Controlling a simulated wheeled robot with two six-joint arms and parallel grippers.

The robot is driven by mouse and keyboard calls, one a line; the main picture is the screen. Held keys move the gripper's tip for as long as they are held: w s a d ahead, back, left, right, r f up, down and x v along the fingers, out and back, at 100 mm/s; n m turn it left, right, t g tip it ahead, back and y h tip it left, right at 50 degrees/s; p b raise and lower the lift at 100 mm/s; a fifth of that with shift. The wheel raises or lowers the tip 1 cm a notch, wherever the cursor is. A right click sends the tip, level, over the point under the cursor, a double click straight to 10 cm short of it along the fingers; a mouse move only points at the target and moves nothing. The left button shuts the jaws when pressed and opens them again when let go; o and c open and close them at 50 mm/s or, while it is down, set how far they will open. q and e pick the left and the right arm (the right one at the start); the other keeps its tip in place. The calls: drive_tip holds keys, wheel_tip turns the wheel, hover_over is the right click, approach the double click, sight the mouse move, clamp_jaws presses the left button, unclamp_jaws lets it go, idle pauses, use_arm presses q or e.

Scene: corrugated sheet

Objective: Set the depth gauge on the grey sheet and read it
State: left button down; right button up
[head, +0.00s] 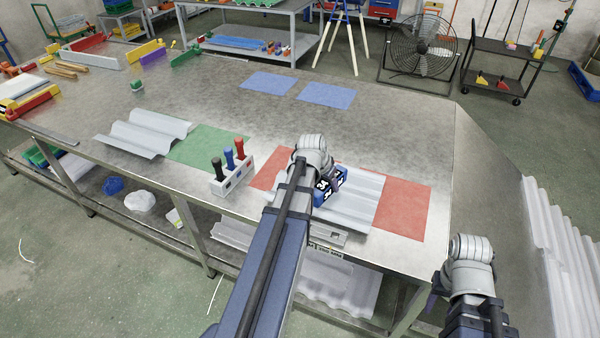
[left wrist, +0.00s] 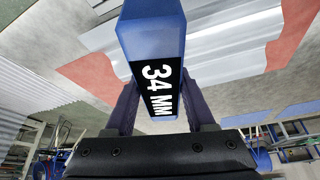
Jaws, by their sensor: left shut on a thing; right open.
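The depth gauge (head: 331,187) is a blue block with a dark display. In the left wrist view the gauge (left wrist: 152,35) shows "34 MM" in white. My left gripper (left wrist: 160,105) is shut on it, one finger on each side. The grey corrugated sheet (head: 362,200) lies on a red mat (head: 405,208) near the table's front edge. The gauge is over the sheet's left part; whether it touches the ridges I cannot tell. My left arm hides part of the sheet and mat. My right gripper (head: 434,299) is open and empty, off the table's right front corner, partly hidden.
A white rack (head: 233,180) with black, blue and red handled tools stands left of my left arm. Two blue mats (head: 327,95) lie at the back. The table's middle is clear.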

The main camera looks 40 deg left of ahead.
use_arm(q)
drive_tip(key=w+a+f+n+y+b, duration=0.1)
drive_tip(key=w+a+n, duration=0.2)
drive_tip(key=w+a, duration=0.1)
drive_tip(key=shift+w+a+f, duration=0.15)
drive_tip(key=shift+a+f, duration=0.1)
drive_tip(key=shift+a, duration=0.2)
wheel_tip(320, 180, down, 9)
drive_tip(key=b, duration=0.9)
drive_tip(key=shift+r, duration=0.15)
drive_tip(key=shift+f, duration=0.2)
drive_tip(key=shift+c, duration=0.8)
unclamp_jaws()
drive_tip(key=shift+d+r, duration=0.1)
drive_tip(key=shift+r, duration=0.1)
